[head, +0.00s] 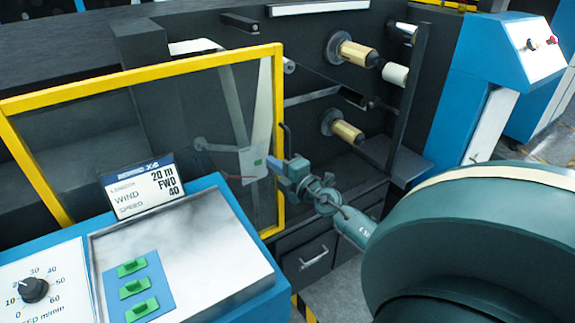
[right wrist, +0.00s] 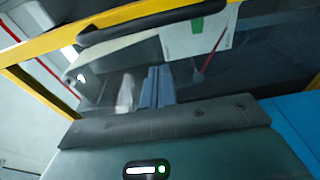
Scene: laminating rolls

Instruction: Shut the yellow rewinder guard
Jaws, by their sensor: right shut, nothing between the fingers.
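The yellow rewinder guard (head: 278,100) is a yellow frame with a clear panel. It stands swung open at the left, with the rollers beside it uncovered. A dark handle (head: 287,140) is on its right upright; the handle also shows at the top of the right wrist view (right wrist: 150,20). My right gripper (head: 273,164) is at the guard's right upright, just below the handle. Its fingers (right wrist: 157,85) are shut and empty in front of the clear panel. Whether they touch the guard cannot be told. My left gripper is not in view.
Gold-coloured roll cores (head: 347,132) and a white roll (head: 396,73) sit on the dark machine. A blue control console (head: 190,260) with a display (head: 142,188) and green switches is in front of the guard. A blue cabinet (head: 450,90) stands at the right.

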